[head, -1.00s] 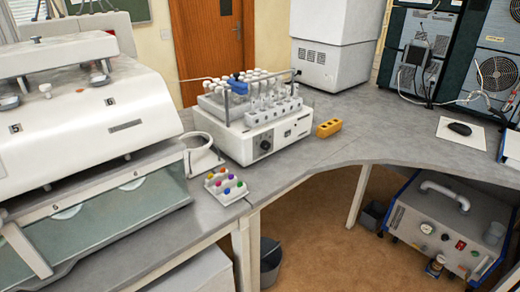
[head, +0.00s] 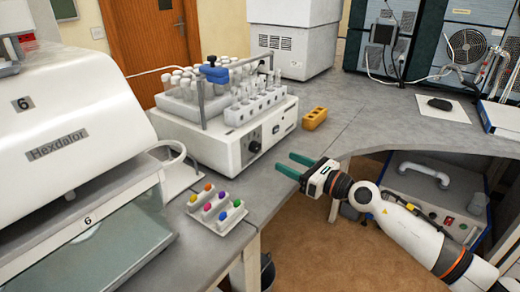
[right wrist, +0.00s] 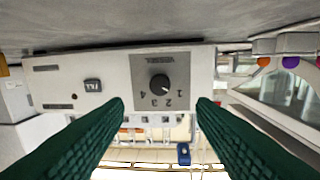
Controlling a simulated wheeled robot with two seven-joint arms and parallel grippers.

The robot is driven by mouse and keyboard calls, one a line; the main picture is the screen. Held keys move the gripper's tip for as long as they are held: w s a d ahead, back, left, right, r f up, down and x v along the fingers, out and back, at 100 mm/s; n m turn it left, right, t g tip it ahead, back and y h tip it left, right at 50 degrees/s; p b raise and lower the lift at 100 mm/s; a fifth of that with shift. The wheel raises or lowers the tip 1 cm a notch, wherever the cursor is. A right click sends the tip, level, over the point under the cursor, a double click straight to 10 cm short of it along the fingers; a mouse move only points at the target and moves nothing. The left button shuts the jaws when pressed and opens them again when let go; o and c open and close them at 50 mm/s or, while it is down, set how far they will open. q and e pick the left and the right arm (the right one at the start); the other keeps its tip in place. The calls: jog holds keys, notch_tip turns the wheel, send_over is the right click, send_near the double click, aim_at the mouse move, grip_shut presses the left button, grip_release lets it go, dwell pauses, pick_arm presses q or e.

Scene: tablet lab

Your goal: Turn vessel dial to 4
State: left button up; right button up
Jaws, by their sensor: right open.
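The vessel dial (head: 254,147) is a dark round knob on the front of the white shaker machine (head: 215,150). In the right wrist view, which is upside down, the dial (right wrist: 159,86) sits on a grey panel marked 1 to 4. Its light pointer mark appears to point toward 1. My right gripper (head: 284,161) is open and empty, with green fingers aimed at the machine's front. In the right wrist view the dial lies between the fingertips (right wrist: 160,105) in the picture, with the gripper apart from it. My left gripper is not in view.
A rack of white-capped tubes (head: 255,104) stands on the machine. A tray of colored caps (head: 215,208) lies on the bench at front left. A yellow block (head: 314,118) is right of the machine. A large white Hexdalor device (head: 70,125) fills the left.

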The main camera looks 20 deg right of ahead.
aim_at(258, 149)
jog(key=x, duration=0.9)
jog(key=shift+w+a+p, duration=0.2)
jog(key=shift+w+p, duration=0.1)
jog(key=shift+c, duration=0.3)
jog(key=c, duration=0.9)
